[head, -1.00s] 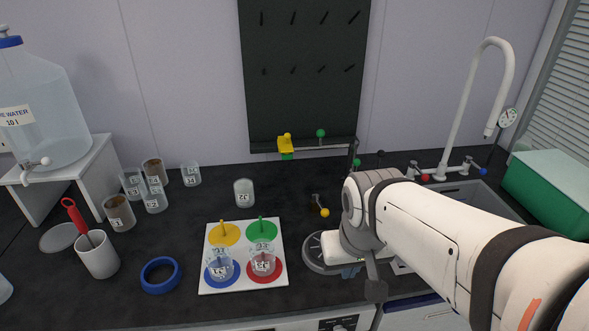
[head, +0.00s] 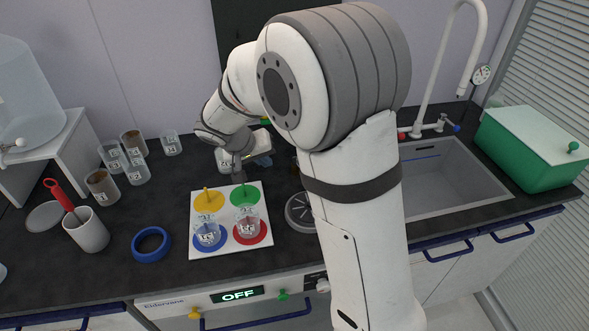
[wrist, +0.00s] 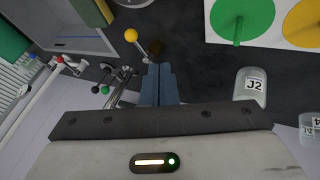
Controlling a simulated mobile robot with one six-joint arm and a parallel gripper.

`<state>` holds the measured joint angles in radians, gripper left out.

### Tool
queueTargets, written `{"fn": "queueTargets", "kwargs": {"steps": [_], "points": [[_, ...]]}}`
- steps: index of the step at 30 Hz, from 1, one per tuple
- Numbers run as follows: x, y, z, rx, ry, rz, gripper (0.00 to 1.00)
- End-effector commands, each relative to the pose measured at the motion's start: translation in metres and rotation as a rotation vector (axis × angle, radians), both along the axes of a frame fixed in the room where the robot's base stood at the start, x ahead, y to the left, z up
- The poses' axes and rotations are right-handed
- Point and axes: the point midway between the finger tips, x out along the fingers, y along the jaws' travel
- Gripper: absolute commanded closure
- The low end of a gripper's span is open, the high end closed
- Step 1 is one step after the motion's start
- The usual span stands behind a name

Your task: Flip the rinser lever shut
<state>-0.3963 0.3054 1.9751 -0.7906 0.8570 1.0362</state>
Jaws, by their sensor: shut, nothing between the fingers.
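The lever with a yellow ball (wrist: 131,35) stands on the dark counter in the wrist view, its thin arm running to a small metal base beside my fingertips. I take it for the rinser lever; my arm hides it in the head view. The round grey rinser (head: 300,212) is partly covered by my arm in the head view. My gripper (wrist: 158,70) is shut and empty, its blue fingers close to the lever's base; I cannot tell if they touch.
A jar marked J2 (wrist: 250,86) stands to the right of my fingers in the wrist view. A white board (head: 204,251) with coloured discs and beakers is nearby. Black and green ball knobs (wrist: 101,89) stand left of my fingers. The sink (head: 440,180) lies to the right.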

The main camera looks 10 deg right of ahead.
Motion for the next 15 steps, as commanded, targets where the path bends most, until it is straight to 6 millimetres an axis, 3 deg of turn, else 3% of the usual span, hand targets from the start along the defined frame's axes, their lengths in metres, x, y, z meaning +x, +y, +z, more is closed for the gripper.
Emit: {"fn": "queueTargets", "kwargs": {"steps": [8, 15], "points": [[0.0, -0.002, -0.002, 0.001, 0.001, -0.002, 1.0], [0.011, -0.017, -0.028, -0.001, 0.006, -0.005, 1.0]]}}
